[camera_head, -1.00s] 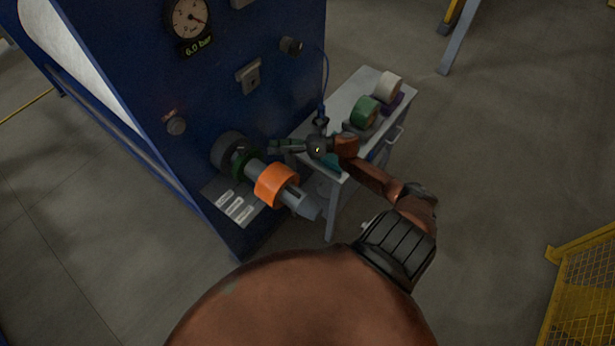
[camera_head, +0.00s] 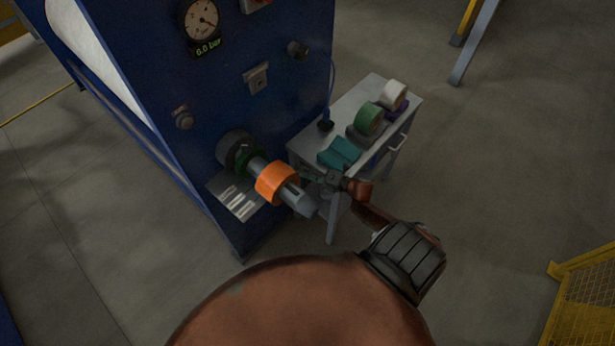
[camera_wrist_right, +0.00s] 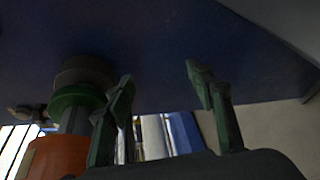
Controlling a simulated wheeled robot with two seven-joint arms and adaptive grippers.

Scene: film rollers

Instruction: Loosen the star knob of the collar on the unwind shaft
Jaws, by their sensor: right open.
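The unwind shaft (camera_head: 301,202) sticks out of the blue machine, with a wide orange ring (camera_head: 277,183) around it and a dark green ring (camera_head: 243,160) nearer the panel. In the right wrist view the orange ring (camera_wrist_right: 55,158) and green ring (camera_wrist_right: 78,97) are at the left. I cannot make out the star knob or tell for sure which ring is the collar. My right gripper (camera_head: 306,174) is open and empty just right of the orange ring; its two fingers (camera_wrist_right: 162,88) stand apart in the wrist view. I cannot tell whether it touches anything. My left gripper is not in view.
The blue panel (camera_head: 225,95) has a gauge (camera_head: 201,19) and knobs. A yellow fence (camera_head: 585,290) is lower right.

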